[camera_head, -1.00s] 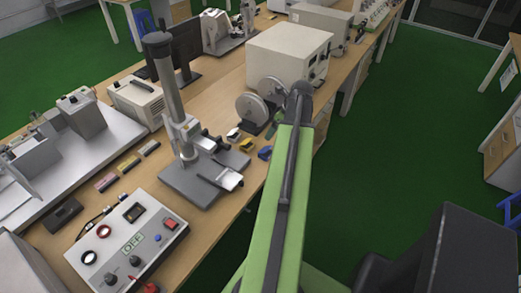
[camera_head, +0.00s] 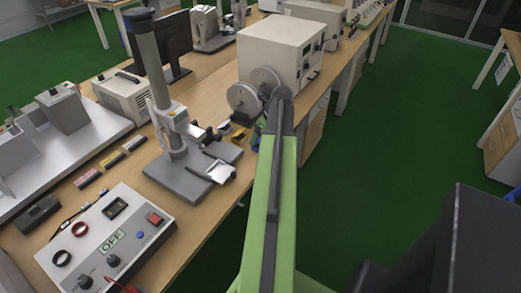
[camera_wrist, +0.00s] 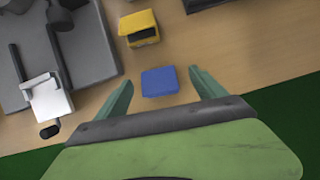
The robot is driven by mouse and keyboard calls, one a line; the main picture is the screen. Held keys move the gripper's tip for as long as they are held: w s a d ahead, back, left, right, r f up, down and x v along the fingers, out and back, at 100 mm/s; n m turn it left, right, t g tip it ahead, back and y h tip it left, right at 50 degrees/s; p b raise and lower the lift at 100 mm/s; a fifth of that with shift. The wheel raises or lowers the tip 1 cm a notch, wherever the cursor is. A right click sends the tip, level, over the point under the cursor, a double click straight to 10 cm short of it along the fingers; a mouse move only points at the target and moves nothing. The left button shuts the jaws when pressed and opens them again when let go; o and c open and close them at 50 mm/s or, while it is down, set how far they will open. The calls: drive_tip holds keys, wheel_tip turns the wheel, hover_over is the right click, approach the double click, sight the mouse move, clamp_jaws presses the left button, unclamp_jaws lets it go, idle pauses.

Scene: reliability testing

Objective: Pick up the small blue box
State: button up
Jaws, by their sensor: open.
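The small blue box (camera_wrist: 160,81) lies on the wooden table near its front edge in the wrist view. My gripper (camera_wrist: 163,84) is open, with one green finger on each side of the box and a gap to both. I cannot tell how high the fingers are above the table. In the head view only a sliver of the blue box (camera_head: 257,137) shows beside my green arm, which hides the rest of it and my gripper.
A yellow box (camera_wrist: 140,28) lies just beyond the blue one. A grey test stand (camera_wrist: 62,60) with a white part stands close to my left finger. A dark object (camera_wrist: 205,3) is at the top edge. Bare table lies to the right.

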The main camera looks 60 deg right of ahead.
drive_tip(key=b+x, duration=0.4)
drive_tip(key=x, duration=0.1)
drive_tip(key=shift+a, duration=0.2)
drive_tip(key=shift+s+r, duration=0.1)
drive_tip(key=shift+r, duration=0.05)
drive_tip(key=c, duration=1.5)
